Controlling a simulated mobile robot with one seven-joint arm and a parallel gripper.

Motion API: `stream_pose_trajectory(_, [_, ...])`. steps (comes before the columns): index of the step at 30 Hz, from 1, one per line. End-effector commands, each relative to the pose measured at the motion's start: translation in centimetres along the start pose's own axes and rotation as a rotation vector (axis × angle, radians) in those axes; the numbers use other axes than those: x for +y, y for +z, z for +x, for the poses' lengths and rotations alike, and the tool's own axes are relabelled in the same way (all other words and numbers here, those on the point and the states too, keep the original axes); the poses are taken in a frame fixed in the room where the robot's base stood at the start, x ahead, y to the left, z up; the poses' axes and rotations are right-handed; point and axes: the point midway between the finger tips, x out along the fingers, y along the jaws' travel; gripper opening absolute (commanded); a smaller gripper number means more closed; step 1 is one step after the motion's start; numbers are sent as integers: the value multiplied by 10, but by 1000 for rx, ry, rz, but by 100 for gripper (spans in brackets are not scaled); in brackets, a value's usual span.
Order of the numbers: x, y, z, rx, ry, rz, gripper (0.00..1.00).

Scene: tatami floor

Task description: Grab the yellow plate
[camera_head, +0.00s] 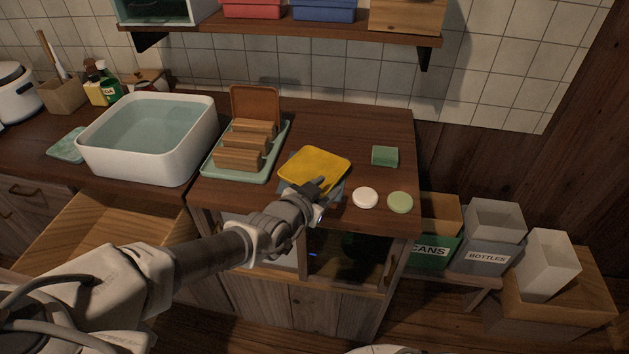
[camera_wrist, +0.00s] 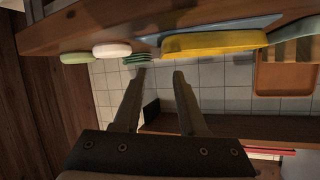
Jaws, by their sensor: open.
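The yellow plate (camera_head: 314,163), squarish with rounded corners, lies on the wooden counter between the dish rack and the round pieces. A blue-grey flat thing (camera_head: 335,192) shows under its front edge. In the wrist view, which is upside down, the yellow plate (camera_wrist: 212,43) shows edge-on with the blue-grey layer (camera_wrist: 225,29) against it. My gripper (camera_head: 318,187) is at the plate's front edge in the head view and covers part of it. In the wrist view my gripper (camera_wrist: 160,73) has its two fingers apart with nothing between them. I cannot tell whether a finger touches the plate.
A green tray (camera_head: 279,147) with a wooden rack and brown plate stands left of the yellow plate. The sink (camera_head: 95,158) is farther left; a shelf (camera_head: 280,26) hangs above.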

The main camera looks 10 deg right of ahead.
Motion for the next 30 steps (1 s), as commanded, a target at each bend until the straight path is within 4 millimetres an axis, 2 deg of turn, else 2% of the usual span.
stream_pose_trajectory(1, [1,5,7,0,1,2,41])
stream_pose_trajectory(6, [0,4,19,0,-1,3,41])
stream_pose_trajectory(17, [0,2,30,1,-1,1,41])
stream_pose_trajectory(30, [-1,7,64,1,0,2,41])
